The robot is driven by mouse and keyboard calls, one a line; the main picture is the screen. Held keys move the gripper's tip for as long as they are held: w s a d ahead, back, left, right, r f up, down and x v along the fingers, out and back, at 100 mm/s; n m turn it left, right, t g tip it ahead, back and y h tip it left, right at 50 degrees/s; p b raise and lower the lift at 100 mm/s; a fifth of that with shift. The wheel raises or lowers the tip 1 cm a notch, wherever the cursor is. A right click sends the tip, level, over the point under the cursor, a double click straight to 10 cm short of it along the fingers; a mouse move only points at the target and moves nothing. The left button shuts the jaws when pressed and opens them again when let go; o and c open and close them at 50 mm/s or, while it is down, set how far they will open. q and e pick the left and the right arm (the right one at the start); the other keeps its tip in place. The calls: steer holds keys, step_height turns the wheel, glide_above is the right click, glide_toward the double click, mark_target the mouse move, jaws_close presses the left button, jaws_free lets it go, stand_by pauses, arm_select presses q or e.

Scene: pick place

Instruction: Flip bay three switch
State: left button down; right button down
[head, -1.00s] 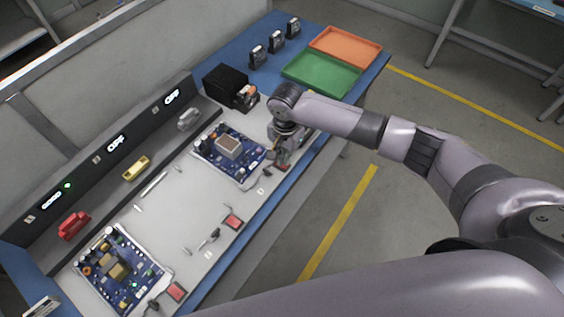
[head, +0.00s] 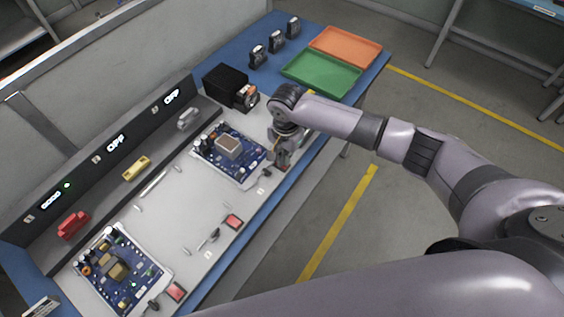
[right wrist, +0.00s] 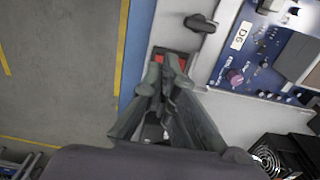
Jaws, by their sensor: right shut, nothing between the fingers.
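The bay three switch (right wrist: 182,60) is a red rocker in a dark frame at the table's front edge. It shows in the right wrist view, partly covered by the fingertips of my right gripper (right wrist: 166,72). The gripper is shut and empty, with its tips over or against the switch; I cannot tell whether they touch. In the head view the right gripper (head: 279,160) hides most of this switch. The third bay's circuit board (head: 229,155) lies beside it, and the third display (head: 172,97) reads OFF. My left gripper is not in view.
A black lever (right wrist: 200,24) sits beside the switch. Two other red switches (head: 233,222) (head: 176,291) lie along the front edge. A black fan unit (head: 225,84), a green tray (head: 321,75) and an orange tray (head: 345,47) stand farther back. The middle bay is clear of boards.

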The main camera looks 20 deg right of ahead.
steer(key=shift+f, duration=0.8)
stand_by(0.4)
step_height(320, 180, up, 7)
steer(key=p, duration=0.8)
stand_by(0.5)
